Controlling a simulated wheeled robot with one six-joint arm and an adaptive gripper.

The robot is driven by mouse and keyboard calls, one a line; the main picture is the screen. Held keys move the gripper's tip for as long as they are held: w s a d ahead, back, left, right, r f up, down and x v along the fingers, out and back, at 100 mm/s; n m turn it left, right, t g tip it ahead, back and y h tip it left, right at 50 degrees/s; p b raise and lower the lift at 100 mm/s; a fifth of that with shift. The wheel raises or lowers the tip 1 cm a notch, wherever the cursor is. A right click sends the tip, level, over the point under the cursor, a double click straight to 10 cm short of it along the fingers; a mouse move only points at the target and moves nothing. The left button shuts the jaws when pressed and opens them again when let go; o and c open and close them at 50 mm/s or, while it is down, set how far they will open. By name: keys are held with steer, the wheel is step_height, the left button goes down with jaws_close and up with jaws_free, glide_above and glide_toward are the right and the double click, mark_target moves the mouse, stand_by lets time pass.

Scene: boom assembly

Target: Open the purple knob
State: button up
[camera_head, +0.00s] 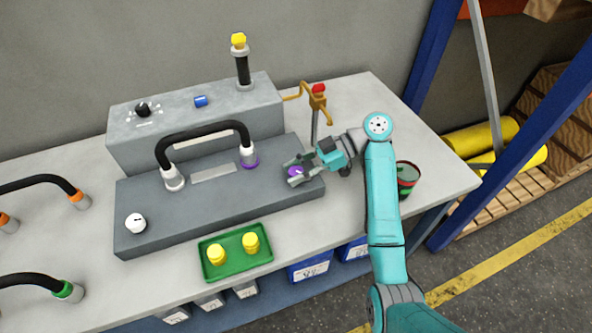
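The purple knob (295,171) sits at the right end of the dark grey panel (225,212) of the workbench machine. My gripper (293,171) reaches in from the right. Its two fingers are spread apart, one on the far side and one on the near side of the knob. The knob shows between the fingertips and is partly hidden by them. I cannot tell whether either finger touches it.
A black hose (205,130) arches over the panel. A green tray (233,271) with yellow pieces lies in front. A brass valve with a red top (318,90) stands behind my gripper, and a dark can (407,176) is right of my arm. A white knob (136,223) is far left.

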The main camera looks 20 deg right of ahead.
steer(key=o, duration=0.4)
steer(key=shift+c, duration=0.2)
